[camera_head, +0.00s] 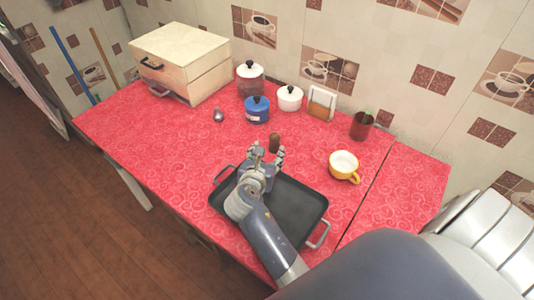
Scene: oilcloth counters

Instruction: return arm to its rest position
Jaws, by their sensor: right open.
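My right gripper (268,157) is open, its fingers pointing toward the back of the red counter (160,140). It is over the far part of a dark rectangular tray (290,205) with metal handles, and my arm covers part of the tray. A small brown wooden object (274,142) stands just beyond the fingertips. I cannot tell whether the fingers touch it. My left gripper is not in view.
A yellow cup (344,167) stands right of the tray. Behind are a blue pot (256,110), white pot (289,98), red-and-white canister (250,78), napkin holder (320,103), dark red cup (361,125) and wooden box (182,60). The counter's left part is mostly clear.

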